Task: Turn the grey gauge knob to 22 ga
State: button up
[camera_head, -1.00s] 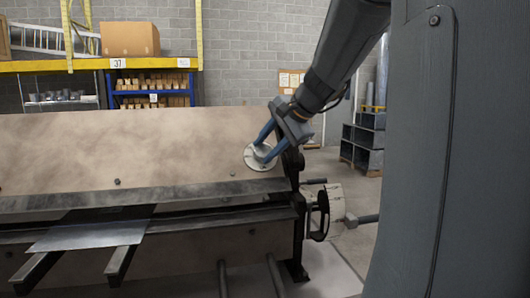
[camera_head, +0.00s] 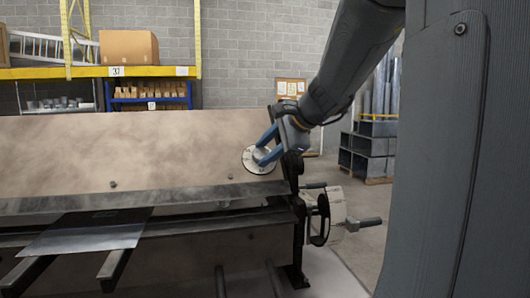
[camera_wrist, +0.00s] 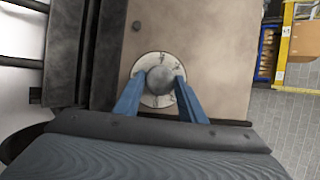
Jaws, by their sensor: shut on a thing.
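The grey gauge knob (camera_wrist: 160,80) is a round knob at the centre of a pale dial plate (camera_wrist: 145,64) with dark marks. The dial also shows in the head view (camera_head: 248,160), on the right end of the machine's tan panel (camera_head: 130,150). My gripper (camera_wrist: 160,86) has its blue fingers on both sides of the knob, shut on it. In the head view my gripper (camera_head: 262,157) reaches the dial from the upper right. The dial's marks are too small to read, and the fingers cover part of the plate.
A handwheel (camera_head: 322,218) with a protruding handle stands right of the machine. A metal sheet (camera_head: 85,239) lies on the front supports. Shelving with a cardboard box (camera_head: 129,47) stands behind. Grey ducts (camera_head: 368,150) stand at the back right.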

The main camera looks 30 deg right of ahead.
jog(key=shift+s+f, duration=0.1)
jog(key=shift+f, duration=0.25)
jog(key=o, duration=1)
jog(key=shift+r, duration=0.15)
jog(key=shift+r, duration=0.1)
jog(key=shift+s+d+r, duration=0.1)
jog(key=shift+s+r, duration=0.1)
jog(key=shift+r, duration=0.05)
jog(key=b+v, duration=0.1)
jog(key=v, duration=0.6)
jog(key=shift+f, duration=0.1)
